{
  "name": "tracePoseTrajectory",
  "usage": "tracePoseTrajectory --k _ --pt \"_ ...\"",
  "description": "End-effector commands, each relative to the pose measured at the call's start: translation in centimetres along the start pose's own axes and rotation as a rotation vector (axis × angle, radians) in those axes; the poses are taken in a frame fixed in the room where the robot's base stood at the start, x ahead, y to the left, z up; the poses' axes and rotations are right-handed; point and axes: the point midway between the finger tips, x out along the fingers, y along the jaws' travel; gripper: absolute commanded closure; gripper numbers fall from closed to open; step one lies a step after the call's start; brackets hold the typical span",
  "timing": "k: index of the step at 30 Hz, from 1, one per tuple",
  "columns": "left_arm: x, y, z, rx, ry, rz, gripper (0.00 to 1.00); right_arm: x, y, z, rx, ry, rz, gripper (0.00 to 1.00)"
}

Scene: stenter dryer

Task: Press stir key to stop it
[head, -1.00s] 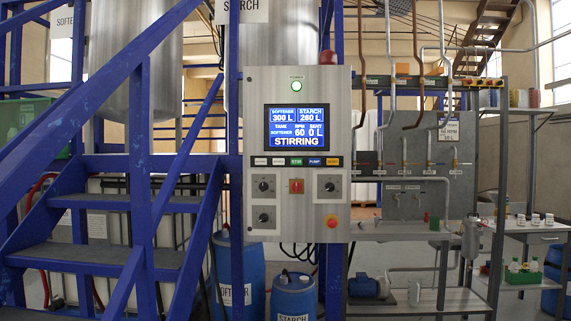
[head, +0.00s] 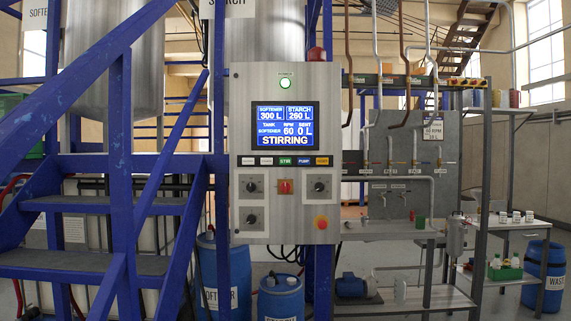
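The control panel (head: 285,205) is a grey metal cabinet at the centre of the head view, mounted by a blue post. Its screen (head: 285,126) reads STIRRING, with softener 300 L, starch 260 L, tank softener, RPM 60 and sent 0 L. Below the screen is a row of small keys. Neither of my grippers is in view.
Blue stairs (head: 100,230) with railings stand at the left, close to the panel. Blue drums (head: 281,300) stand below the panel. A pipe rack with a shelf (head: 400,302) is at the right, and a blue waste drum (head: 545,277) stands at far right.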

Motion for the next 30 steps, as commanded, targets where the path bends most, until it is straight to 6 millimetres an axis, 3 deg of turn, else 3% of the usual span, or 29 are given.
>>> tracePoseTrajectory --k 9,30 --pt "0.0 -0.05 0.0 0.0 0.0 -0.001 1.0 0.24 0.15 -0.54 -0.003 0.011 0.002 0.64" --pt "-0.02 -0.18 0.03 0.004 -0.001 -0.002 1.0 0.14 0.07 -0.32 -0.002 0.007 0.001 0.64"
